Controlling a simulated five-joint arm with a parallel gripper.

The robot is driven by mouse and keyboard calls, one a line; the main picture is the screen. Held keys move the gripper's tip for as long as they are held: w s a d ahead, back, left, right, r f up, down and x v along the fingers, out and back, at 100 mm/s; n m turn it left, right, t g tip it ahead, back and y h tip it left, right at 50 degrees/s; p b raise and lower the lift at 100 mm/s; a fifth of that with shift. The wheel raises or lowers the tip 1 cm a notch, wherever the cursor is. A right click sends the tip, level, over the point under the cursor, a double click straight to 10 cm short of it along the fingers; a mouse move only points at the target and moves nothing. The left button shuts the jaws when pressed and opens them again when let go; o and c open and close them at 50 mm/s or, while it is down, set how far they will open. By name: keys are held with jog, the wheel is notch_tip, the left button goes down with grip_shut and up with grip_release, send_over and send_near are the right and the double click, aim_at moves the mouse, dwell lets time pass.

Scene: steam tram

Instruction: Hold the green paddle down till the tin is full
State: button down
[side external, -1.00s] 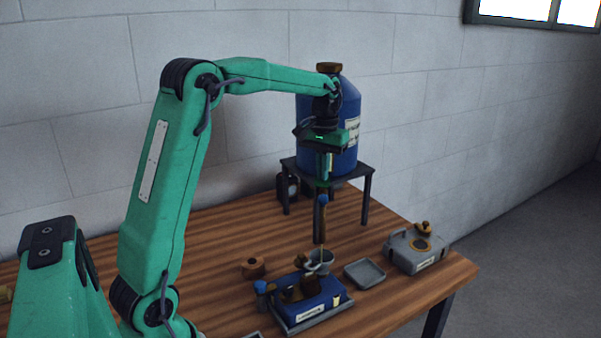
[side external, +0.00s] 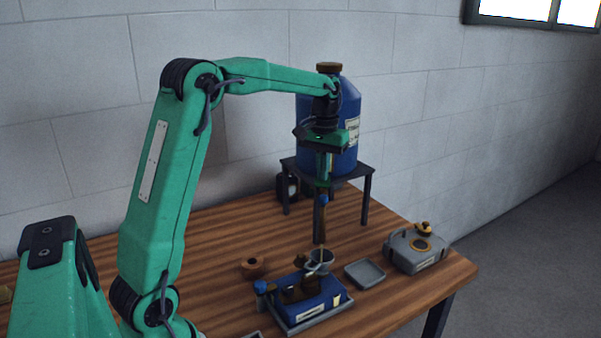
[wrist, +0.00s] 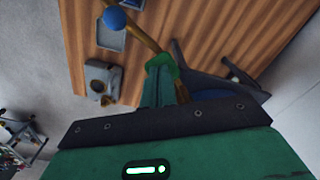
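My gripper (side external: 323,178) points straight down in front of the blue drum, its fingers together. In the wrist view the fingertips (wrist: 164,75) reach the green paddle (wrist: 163,61), which sits by a brass-coloured pipe. The green paddle (side external: 324,183) is small and partly hidden by the fingers in the side view; they seem to touch it from above. The grey tin (side external: 320,262) stands open-topped below, behind the blue box. A thin yellowish line (side external: 322,250) runs down to it, apparently a stream. The level inside the tin cannot be made out.
The blue drum (side external: 341,110) stands on a dark-legged stand (side external: 368,190). The table's left part is mostly clear.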

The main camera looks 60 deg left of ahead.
jog(key=shift+r, duration=1.9)
jog(key=shift+r, duration=0.15)
notch_tip(320, 180, up, 6)
jog(key=shift+f, duration=0.15)
dwell(0.4)
jog(key=shift+s+d, duration=0.1)
